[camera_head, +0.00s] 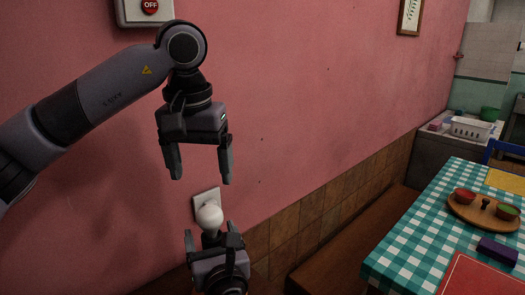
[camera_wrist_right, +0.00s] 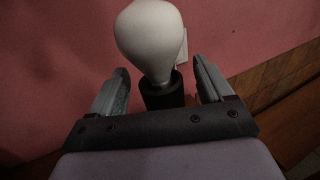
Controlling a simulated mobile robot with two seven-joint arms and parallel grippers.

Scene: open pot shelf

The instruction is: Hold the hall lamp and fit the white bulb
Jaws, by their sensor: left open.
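The white bulb (camera_head: 209,217) stands upright, round end up, on a short dark socket-like piece (camera_head: 212,240), low in the head view. In the right wrist view the bulb (camera_wrist_right: 149,40) leans a little left in the dark piece (camera_wrist_right: 162,92). The rest of the lamp is hidden. My right gripper (camera_head: 211,230) has one finger on each side of the dark piece; a narrow gap shows on both sides in the wrist view. My left gripper (camera_head: 200,178) is open and empty, fingers pointing down, above the bulb and apart from it.
A white wall plate (camera_head: 206,203) is just behind the bulb on the pink wall (camera_head: 290,110). A switch box (camera_head: 147,12) is high on the wall. A wooden bench (camera_head: 350,245) runs along it. A checked table (camera_head: 420,225) at right holds a round board (camera_head: 470,212) with bowls.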

